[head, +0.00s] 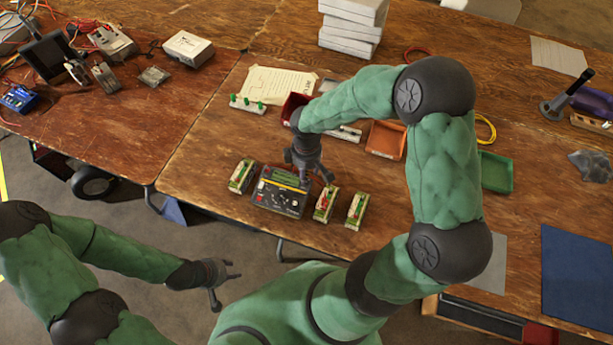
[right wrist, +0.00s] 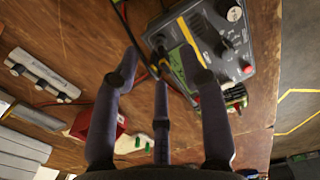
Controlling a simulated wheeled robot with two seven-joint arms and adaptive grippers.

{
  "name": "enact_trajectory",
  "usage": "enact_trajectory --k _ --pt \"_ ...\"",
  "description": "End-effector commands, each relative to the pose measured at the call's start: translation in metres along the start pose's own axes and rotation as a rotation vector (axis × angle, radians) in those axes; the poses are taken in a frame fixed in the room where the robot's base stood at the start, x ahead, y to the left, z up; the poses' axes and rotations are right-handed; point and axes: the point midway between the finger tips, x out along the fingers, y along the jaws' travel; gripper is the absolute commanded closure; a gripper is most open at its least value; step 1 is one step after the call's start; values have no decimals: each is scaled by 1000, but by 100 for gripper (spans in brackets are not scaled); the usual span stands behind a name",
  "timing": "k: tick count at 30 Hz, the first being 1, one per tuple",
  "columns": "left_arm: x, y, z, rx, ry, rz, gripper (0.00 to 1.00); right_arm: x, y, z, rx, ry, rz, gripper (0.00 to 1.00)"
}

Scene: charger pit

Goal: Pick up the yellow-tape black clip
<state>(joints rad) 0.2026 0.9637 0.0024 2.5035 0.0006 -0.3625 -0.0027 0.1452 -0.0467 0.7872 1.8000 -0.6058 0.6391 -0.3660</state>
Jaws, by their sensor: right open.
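The dark grey charger box (head: 281,192), with knobs and a yellow strip, sits near the table's front edge; it also shows in the right wrist view (right wrist: 235,58). My right gripper (head: 310,176) is open just above the charger's back edge. In the right wrist view its three fingers (right wrist: 160,80) are spread. A small dark piece with a yellow patch (right wrist: 157,63) lies between the fingertips beside the charger, near thin black and red leads. It looks like the clip, but the fingers partly cover it. My left gripper (head: 222,275) is open and empty, off the table's front edge.
Green-and-white packs stand left (head: 241,177) and right (head: 326,203) of the charger, close to it. A dark red bin (head: 293,106), an orange bin (head: 385,140) and a green bin (head: 496,172) stand further back.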

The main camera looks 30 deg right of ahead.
Motion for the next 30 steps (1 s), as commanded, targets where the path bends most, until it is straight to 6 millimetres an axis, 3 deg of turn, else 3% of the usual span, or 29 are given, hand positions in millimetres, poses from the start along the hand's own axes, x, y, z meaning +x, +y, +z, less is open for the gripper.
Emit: enact_trajectory --k 5,13,18,30 --pt "10 -4 0 0 0 0 60 27 0 0 0 -2 -2 57" --pt "10 -4 0 0 0 0 60 29 0 0 1 1 0 57" --pt "10 -4 0 0 0 0 60 29 0 0 0 0 0 99" --pt "9 -3 0 0 0 0 60 28 0 0 0 0 -1 100"
